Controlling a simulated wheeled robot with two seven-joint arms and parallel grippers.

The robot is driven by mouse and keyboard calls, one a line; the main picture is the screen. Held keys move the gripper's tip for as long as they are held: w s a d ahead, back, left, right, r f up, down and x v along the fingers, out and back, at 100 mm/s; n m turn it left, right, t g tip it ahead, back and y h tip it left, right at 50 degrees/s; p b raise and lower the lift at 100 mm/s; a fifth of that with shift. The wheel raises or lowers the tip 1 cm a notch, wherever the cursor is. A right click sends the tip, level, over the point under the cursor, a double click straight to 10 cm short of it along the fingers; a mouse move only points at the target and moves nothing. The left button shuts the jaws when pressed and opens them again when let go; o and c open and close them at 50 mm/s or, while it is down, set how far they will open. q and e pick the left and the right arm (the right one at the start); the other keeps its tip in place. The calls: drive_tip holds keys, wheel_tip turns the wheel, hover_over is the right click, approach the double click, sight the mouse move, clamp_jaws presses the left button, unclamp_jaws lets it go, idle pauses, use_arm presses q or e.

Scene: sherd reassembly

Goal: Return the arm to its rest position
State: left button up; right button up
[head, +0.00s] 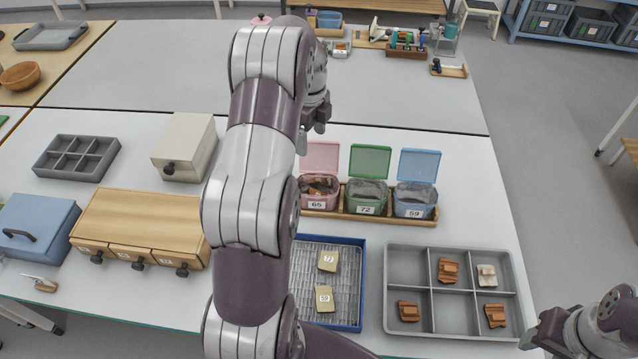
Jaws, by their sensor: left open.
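My left arm stretches up through the middle of the head view. Its gripper (311,137) is open above the table, behind the pink-lidded box, with nothing seen between its fingers; the forearm partly hides it. My right gripper (532,337) shows at the bottom right corner, beside the grey tray; its jaws are too small and cut off to judge. The grey sorting tray (433,314) holds several brown sherds and a pale one in separate compartments. Two tan labelled pieces (327,261) (325,299) lie on the ribbed blue-rimmed tray (343,326).
Labelled boxes with pink (319,157), green (369,161) and blue (419,165) open lids stand in a wooden rack. A wooden drawer unit (146,220), cream box (184,147), blue box (36,226) and empty grey tray (77,158) lie left. The far tabletop (400,100) is largely clear.

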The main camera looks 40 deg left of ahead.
wheel_tip(320, 180, up, 3)
drive_tip(key=shift+f+p, duration=0.2)
drive_tip(key=shift+p, duration=0.9)
